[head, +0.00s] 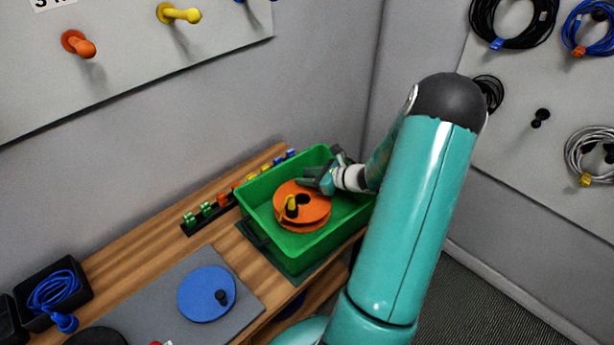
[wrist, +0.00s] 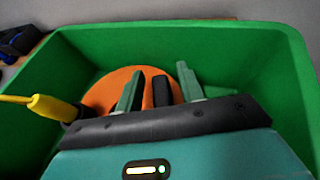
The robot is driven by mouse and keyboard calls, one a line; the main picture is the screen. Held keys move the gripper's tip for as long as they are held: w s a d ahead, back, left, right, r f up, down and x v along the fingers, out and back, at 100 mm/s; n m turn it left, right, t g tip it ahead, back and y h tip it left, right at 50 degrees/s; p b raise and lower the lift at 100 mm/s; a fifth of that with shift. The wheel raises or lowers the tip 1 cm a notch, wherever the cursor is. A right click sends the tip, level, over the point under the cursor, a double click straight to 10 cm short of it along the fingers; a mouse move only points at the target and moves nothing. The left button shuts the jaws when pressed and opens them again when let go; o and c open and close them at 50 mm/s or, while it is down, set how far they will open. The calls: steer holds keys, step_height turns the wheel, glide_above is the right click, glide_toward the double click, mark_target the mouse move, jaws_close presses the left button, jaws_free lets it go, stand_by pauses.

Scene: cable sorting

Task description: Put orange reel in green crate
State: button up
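The orange reel (head: 313,212) is inside the green crate (head: 345,214), within its walls. A yellow plug (head: 291,204) shows on the reel. My gripper (head: 312,181) is low in the crate at the reel's far right edge. In the wrist view my gripper's two green fingers (wrist: 160,78) stand apart over the orange reel (wrist: 106,91). A dark upright piece (wrist: 161,91) shows between them, with gaps on both sides. The reel's near part is hidden by my gripper body. Whether the fingers touch the reel cannot be told.
A blue reel (head: 203,297) lies on a grey mat (head: 246,317) on the wooden bench. A black bin (head: 75,277) with blue cable stands at left. A rack of coloured clips (head: 207,210) lies behind the crate. Pegboards with pegs and cables hang on the walls.

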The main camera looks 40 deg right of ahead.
steer(key=v, duration=1.2)
steer(key=w+a+r+n+g, duration=0.1)
steer(key=a+r+n+g, duration=0.3)
steer(key=a, duration=0.4)
steer(key=w+a+r+n+g+y, duration=0.1)
steer(key=a+r+n+g, duration=0.15)
steer(key=a+n, duration=0.5)
steer(key=w+a+r+n+g, duration=0.1)
steer(key=a+r+n+g, duration=0.1)
steer(key=a+r+n, duration=0.45)
steer(key=s+a+r+n+h, duration=0.2)
steer(key=s+a+r+n, duration=0.2)
steer(key=a+n, duration=0.3)
steer(key=s+a+r+n+t+h, duration=0.1)
steer(key=s+a+r+n+h, duration=0.2)
steer(key=a+n, duration=0.4)
steer(key=s+r, duration=0.1)
steer(key=s, duration=0.1)
steer(key=shift+s+h, duration=0.25)
steer(key=shift+h, duration=0.05)
